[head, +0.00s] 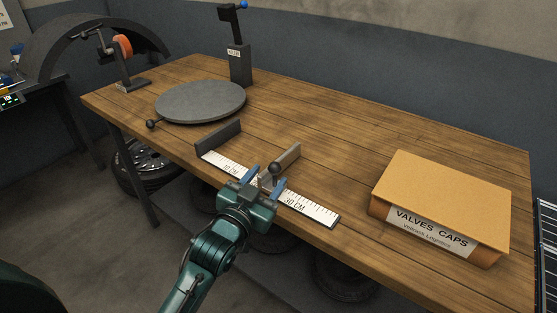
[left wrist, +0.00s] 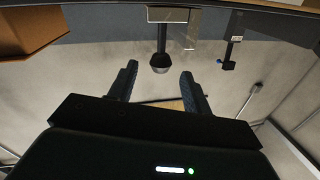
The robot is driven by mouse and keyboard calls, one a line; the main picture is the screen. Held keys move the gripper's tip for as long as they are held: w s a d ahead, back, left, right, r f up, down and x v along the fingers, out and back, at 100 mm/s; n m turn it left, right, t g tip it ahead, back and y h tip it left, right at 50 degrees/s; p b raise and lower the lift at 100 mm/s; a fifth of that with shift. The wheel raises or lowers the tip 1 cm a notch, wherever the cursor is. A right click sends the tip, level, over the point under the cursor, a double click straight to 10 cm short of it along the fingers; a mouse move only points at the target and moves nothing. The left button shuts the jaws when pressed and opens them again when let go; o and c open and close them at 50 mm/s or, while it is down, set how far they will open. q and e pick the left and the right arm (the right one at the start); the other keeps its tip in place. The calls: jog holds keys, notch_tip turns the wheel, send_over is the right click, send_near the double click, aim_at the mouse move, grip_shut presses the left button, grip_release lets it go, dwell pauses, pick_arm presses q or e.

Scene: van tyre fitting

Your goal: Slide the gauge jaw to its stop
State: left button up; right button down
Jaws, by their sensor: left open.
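The gauge is a white ruler (head: 312,209) with centimetre marks, lying along the front edge of the wooden bench. A dark fixed plate (head: 219,138) stands at its left end. The sliding jaw (head: 286,157) is a grey upright plate partway along the ruler, with a dark ball knob (head: 275,169) on a stem. My left gripper (head: 266,181) is open at the knob, its blue fingertips on either side. In the left wrist view the knob (left wrist: 160,64) shows between the fingertips, with visible gaps to both. My right gripper is not in view.
A cardboard box (head: 445,190) labelled "VALVES CAPS" sits on the right of the bench (head: 340,135). A round grey turntable (head: 200,101) and a dark post (head: 240,62) stand behind the gauge. An orange-wheeled tool (head: 123,50) is at the far left. Tyres lie under the bench.

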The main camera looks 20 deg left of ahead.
aim_at(287, 162)
pick_arm(q)
jog(key=w, duration=0.4)
jog(key=w+d, duration=0.1)
jog(key=w, duration=0.1)
jog(key=shift+w, duration=0.4)
grip_shut()
